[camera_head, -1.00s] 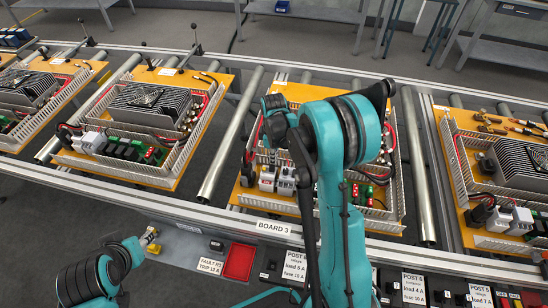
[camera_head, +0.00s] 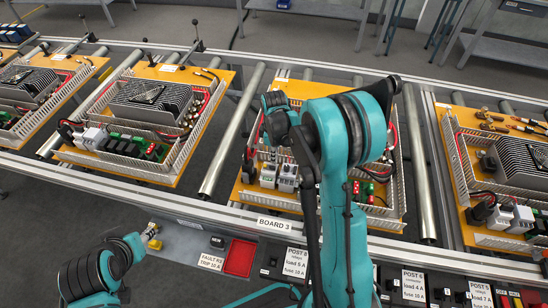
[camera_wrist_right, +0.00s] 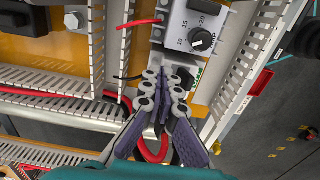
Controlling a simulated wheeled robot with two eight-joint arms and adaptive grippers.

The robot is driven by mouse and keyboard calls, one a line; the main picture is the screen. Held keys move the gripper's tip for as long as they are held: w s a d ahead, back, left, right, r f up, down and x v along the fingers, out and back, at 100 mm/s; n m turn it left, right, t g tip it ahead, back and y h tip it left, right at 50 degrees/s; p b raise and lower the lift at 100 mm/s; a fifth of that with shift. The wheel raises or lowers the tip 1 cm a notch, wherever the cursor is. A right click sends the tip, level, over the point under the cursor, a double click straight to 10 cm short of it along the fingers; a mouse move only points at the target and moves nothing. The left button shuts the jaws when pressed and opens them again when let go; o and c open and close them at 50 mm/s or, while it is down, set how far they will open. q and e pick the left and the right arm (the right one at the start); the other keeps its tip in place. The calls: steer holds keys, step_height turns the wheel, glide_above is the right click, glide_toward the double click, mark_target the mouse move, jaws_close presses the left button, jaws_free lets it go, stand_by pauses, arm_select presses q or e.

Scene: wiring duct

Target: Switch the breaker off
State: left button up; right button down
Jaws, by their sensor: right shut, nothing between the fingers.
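Board 3 (camera_head: 241,191) is an orange panel carrying wired devices inside slotted ducts. Two pale modules (camera_head: 278,177) stand on its near left part; I cannot tell for certain which device is the breaker. In the right wrist view, a pale module with a dark dial (camera_wrist_right: 201,40) marked 10, 15, 20 is just beyond my fingers. My right gripper (camera_wrist_right: 165,84) is shut and empty, in front of the dial module's lower edge; contact is unclear.
Slotted duct walls (camera_wrist_right: 240,70) and red and black wires crowd my right fingers. Neighbouring boards lie left (camera_head: 170,182) and right on the roller conveyor. A red tray (camera_head: 239,258) and labels, including "FAULT R3 TRIP 10 A" (camera_head: 211,263), lie along the near edge.

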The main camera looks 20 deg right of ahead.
step_height(320, 180, up, 7)
steer(key=p, duration=0.4)
steer(key=shift+f, duration=0.2)
